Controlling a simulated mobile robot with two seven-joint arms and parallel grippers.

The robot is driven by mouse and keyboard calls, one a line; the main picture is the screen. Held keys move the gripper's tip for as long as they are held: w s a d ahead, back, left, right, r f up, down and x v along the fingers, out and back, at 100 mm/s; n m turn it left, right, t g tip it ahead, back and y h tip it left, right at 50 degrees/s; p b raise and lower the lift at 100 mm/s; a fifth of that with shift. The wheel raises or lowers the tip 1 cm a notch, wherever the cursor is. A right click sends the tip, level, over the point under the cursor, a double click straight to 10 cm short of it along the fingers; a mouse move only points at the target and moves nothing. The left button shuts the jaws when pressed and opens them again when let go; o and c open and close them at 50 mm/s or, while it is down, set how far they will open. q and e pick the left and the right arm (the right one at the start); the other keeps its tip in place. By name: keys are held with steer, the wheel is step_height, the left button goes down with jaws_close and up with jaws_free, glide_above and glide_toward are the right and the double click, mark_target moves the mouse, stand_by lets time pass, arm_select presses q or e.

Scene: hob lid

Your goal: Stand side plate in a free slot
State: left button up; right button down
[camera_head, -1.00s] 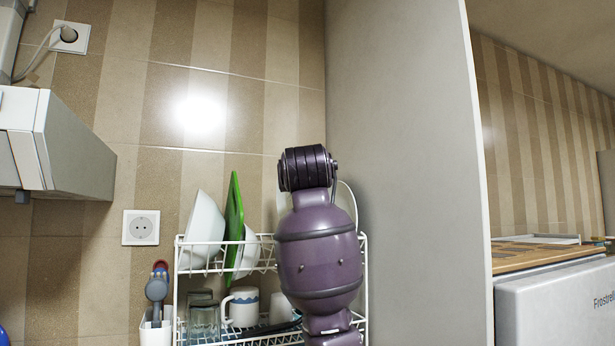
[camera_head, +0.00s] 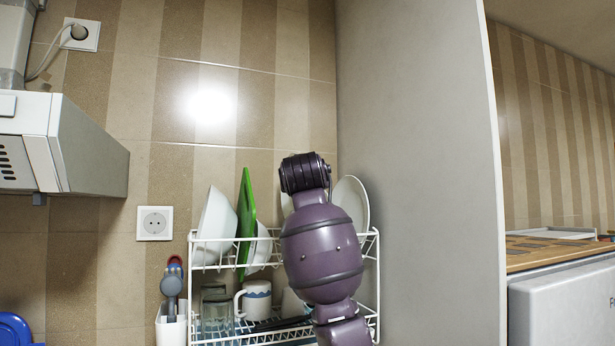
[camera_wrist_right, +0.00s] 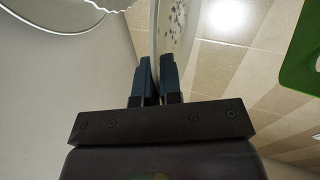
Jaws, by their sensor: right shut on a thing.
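My right gripper (camera_wrist_right: 157,82) is shut on the side plate (camera_wrist_right: 178,28), which shows nearly edge-on between the dark fingers, with a speckled face. In the head view my purple right arm hides the gripper and most of this plate; a pale edge left of the arm may be part of it. The white wire dish rack (camera_head: 375,275) stands against the tiled wall. A white plate (camera_head: 352,203) stands upright at the right of its upper tier. I cannot tell which slot lies under the held plate. My left gripper is out of view.
A white bowl (camera_head: 215,228) and a green board (camera_head: 245,220) stand in the upper tier's left part; the board also shows in the wrist view (camera_wrist_right: 302,55). A mug (camera_head: 256,300) and glasses (camera_head: 216,312) are below. A tall grey panel (camera_head: 420,150) closes the right side.

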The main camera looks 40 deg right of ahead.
steer(key=shift+w+d+r+p, duration=0.1)
steer(key=shift+w+d+p, duration=0.1)
steer(key=shift+w+p, duration=0.5)
steer(key=shift+w+d+p, duration=0.15)
steer(key=shift+w+p, duration=0.2)
steer(key=shift+w, duration=0.6)
steer(key=shift+f+b, duration=0.65)
steer(key=shift+f, duration=0.2)
steer(key=shift+f+b, duration=0.7)
steer(key=shift+f, duration=0.4)
steer(key=shift+f+b, duration=0.75)
steer(key=shift+f, duration=0.6)
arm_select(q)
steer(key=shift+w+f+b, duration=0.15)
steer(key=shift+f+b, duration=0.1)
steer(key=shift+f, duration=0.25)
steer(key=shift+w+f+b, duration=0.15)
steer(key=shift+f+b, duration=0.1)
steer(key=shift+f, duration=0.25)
arm_select(e)
steer(key=shift+f, duration=1.4)
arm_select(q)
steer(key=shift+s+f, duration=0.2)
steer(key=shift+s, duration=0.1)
arm_select(e)
steer(key=shift+w+f, duration=0.1)
steer(key=shift+f, duration=0.1)
